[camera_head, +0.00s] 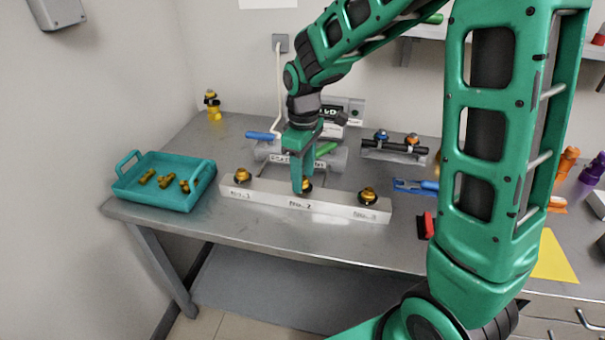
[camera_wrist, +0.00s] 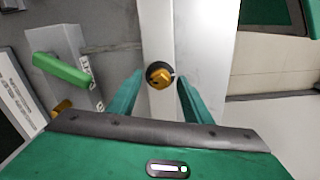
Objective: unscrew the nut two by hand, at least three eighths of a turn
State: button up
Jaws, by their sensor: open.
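Nut two is a gold nut on a dark round base in the middle of a pale bar (camera_head: 268,197) labelled for several positions. In the head view nut two (camera_head: 308,186) is partly hidden behind my gripper (camera_head: 302,187). In the wrist view nut two (camera_wrist: 158,76) lies between and just ahead of the fingertips of my gripper (camera_wrist: 158,82). The two green fingers are apart, one on each side of the nut, with a gap to it. The other two gold nuts, at the left (camera_head: 241,174) and right (camera_head: 368,194), sit on the same bar.
A teal tray (camera_head: 165,200) with several brass fittings stands at the left of the metal table (camera_head: 245,232). Behind the bar is a grey pipe fixture with blue (camera_head: 262,135) and green (camera_head: 326,149) handles. A red-and-black item (camera_head: 427,226) lies to the right.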

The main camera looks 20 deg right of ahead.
jog(key=c, duration=1.1)
jog(key=shift+o, duration=0.2)
jog(key=shift+m, duration=0.7)
jog(key=o, duration=1.1)
jog(key=shift+c, duration=0.2)
notch_tip(320, 180, up, 11)
jog(key=shift+f, duration=0.15)
